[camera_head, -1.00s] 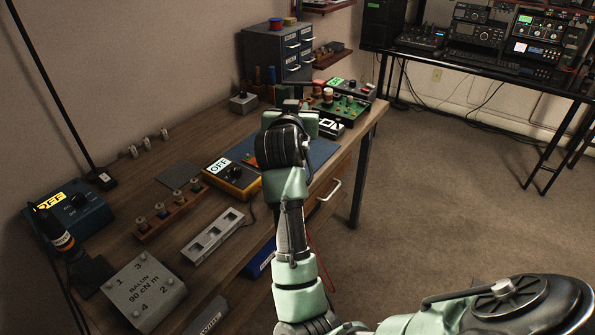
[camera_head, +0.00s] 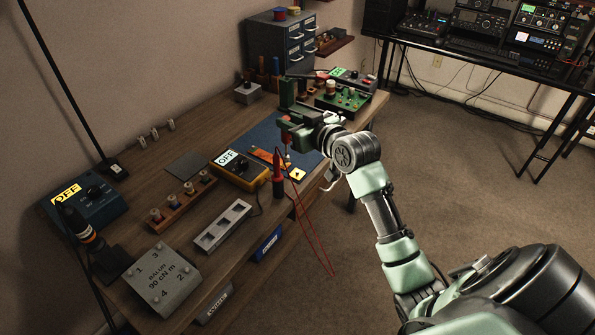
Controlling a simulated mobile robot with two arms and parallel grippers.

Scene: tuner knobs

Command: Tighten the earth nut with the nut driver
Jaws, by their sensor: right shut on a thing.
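My right gripper (camera_head: 287,129) is above the blue mat (camera_head: 262,130), shut on a small red tool (camera_head: 288,156). The tool points down and looks like the nut driver, but the fingers hide much of it. Below it, a yellow plate (camera_head: 298,175) with a dark spot lies at the mat's near edge, beside an orange strip (camera_head: 262,155). I cannot make out the earth nut itself. Whether the tool's tip touches anything is too small to tell. My left gripper is not in view.
A red probe (camera_head: 278,178) with hanging red leads stands close in front of the mat. A yellow meter marked OFF (camera_head: 247,174) is to its left. A tool rack (camera_head: 268,84) and a green circuit board (camera_head: 343,98) are behind. A grey BALUN box (camera_head: 163,281) is at front left.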

